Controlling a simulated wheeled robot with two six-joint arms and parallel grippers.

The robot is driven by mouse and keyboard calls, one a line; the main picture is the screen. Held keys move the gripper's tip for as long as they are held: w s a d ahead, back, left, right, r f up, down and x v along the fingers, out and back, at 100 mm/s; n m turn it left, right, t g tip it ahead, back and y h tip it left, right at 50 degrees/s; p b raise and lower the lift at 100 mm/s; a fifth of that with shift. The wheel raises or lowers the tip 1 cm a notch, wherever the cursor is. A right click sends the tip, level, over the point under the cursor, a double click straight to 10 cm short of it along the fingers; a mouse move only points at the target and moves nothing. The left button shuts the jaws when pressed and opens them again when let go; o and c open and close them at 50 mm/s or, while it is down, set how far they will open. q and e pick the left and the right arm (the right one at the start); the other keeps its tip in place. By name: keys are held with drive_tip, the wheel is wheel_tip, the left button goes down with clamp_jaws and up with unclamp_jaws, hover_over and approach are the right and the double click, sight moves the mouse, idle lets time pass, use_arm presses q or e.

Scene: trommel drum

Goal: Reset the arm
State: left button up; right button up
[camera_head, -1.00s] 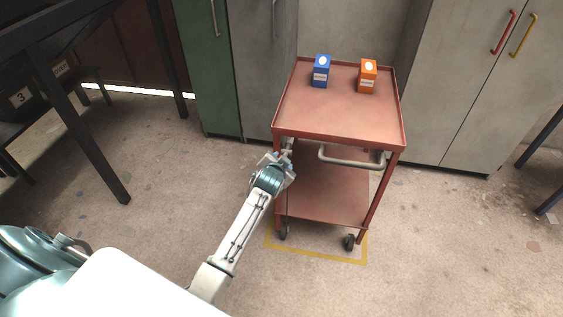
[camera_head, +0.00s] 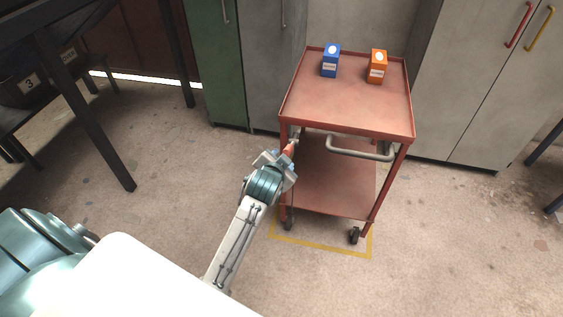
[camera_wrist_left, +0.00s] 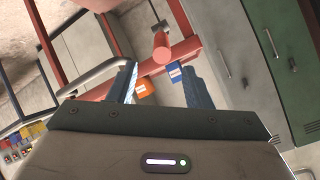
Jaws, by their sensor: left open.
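My left gripper (camera_head: 290,154) is open, in front of the near left post of a red cart (camera_head: 337,119), below its top shelf. In the left wrist view the two fingers (camera_wrist_left: 163,88) stand apart with nothing clearly held. A red rounded piece (camera_wrist_left: 161,46) shows beyond them; I cannot tell which part it belongs to. A blue box (camera_head: 331,62) and an orange box (camera_head: 377,67) stand upright on the cart's top. The blue box (camera_wrist_left: 175,72) and orange box (camera_wrist_left: 145,88) also show between the fingers in the left wrist view. My right gripper is out of view.
The cart's grey handle (camera_head: 358,150) faces me, right of the left gripper. Grey cabinets (camera_head: 470,90) and a green cabinet (camera_head: 217,70) stand behind. A dark table (camera_head: 75,95) is at left. Yellow floor tape (camera_head: 325,247) runs under the cart; floor on both sides is clear.

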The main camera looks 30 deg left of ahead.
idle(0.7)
use_arm(q)
drive_tip(key=s+f+g+h, duration=0.15)
drive_tip(key=s+f, duration=0.35)
drive_tip(key=f, duration=0.7)
drive_tip(key=s+f+n+g, duration=0.15)
drive_tip(key=s+f, duration=0.25)
drive_tip(key=f, duration=0.7)
drive_tip(key=s+f+m+g, duration=0.15)
drive_tip(key=s+f, duration=0.35)
drive_tip(key=f, duration=0.7)
drive_tip(key=s+a+f+n+g, duration=0.1)
drive_tip(key=s+f, duration=0.5)
drive_tip(key=s, duration=0.6)
drive_tip(key=s+a+f+n+g, duration=0.1)
drive_tip(key=s+f+g, duration=0.2)
drive_tip(key=s+f, duration=0.4)
drive_tip(key=s+a+f+n+g, duration=0.1)
drive_tip(key=s+f, duration=0.6)
drive_tip(key=s, duration=1)
drive_tip(key=shift+s+a+n+g, duration=0.15)
drive_tip(key=shift+s+n+g, duration=0.2)
drive_tip(key=shift+g, duration=0.2)
drive_tip(key=shift+h, duration=0.25)
